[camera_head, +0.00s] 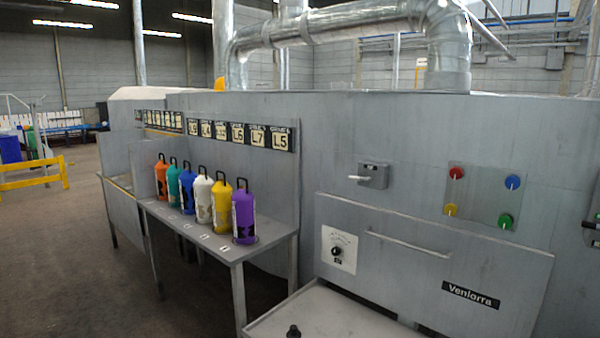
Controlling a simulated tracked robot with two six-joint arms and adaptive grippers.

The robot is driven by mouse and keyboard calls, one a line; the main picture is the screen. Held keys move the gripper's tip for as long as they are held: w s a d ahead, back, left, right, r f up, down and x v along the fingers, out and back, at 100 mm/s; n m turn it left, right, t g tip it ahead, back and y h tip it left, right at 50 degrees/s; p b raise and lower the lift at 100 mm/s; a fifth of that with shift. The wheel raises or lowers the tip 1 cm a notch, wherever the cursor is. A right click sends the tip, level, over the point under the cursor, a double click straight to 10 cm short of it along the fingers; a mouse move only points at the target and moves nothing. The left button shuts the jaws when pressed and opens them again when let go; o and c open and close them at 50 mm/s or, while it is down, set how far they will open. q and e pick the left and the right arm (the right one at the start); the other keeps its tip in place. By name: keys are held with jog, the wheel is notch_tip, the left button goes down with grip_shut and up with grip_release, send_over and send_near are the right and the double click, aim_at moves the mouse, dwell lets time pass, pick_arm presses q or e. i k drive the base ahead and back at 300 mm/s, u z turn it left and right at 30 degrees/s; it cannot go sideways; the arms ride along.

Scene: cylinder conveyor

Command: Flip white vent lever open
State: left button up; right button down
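A small white lever (358,178) sticks out to the left from a grey box (374,174) on the grey machine wall, right of the picture's middle. The lever lies about level. Neither of my grippers shows in this view, so nothing is seen near or touching the lever. No lettering on the box is readable from here.
Right of the box is a panel (480,194) with red, blue, yellow and green knobs. Below are a long handle (406,243), a dial (337,251) and a grey ledge (325,318). Several coloured cylinders stand on a table (222,245) at left.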

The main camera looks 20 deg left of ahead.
aim_at(354, 178)
jog(key=u, duration=0.25)
jog(key=i, duration=1.65)
jog(key=u, duration=1)
jog(key=k, duration=0.4)
jog(key=u, duration=0.1)
jog(key=i, duration=0.65)
